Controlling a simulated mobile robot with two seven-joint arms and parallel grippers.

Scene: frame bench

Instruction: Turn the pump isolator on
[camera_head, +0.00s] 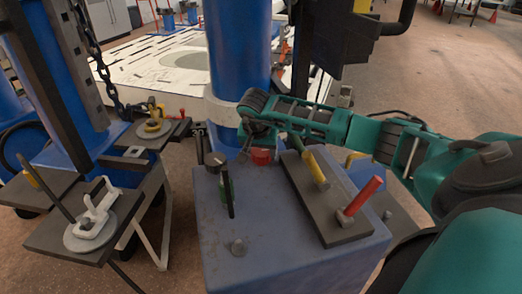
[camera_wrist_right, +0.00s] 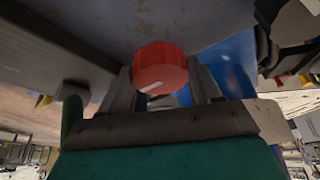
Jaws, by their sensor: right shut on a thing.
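A red round knob (camera_head: 262,157) stands on the far part of the blue-grey box's top (camera_head: 260,225). I cannot tell from any label whether it is the pump isolator. In the right wrist view the red knob (camera_wrist_right: 160,66) sits between the two fingers, with a short white mark slanting on its face. My right gripper (camera_head: 255,138) is shut on this knob, reaching in from the right; the fingertips are partly hidden in the head view. A black knob (camera_head: 215,159) stands left of the red one. My left gripper is not in view.
Right of the knob a dark plate (camera_head: 325,215) carries levers with green, yellow (camera_head: 318,170) and red (camera_head: 361,195) handles. A blue column (camera_head: 238,50) rises behind. Clamps on plates stand at left.

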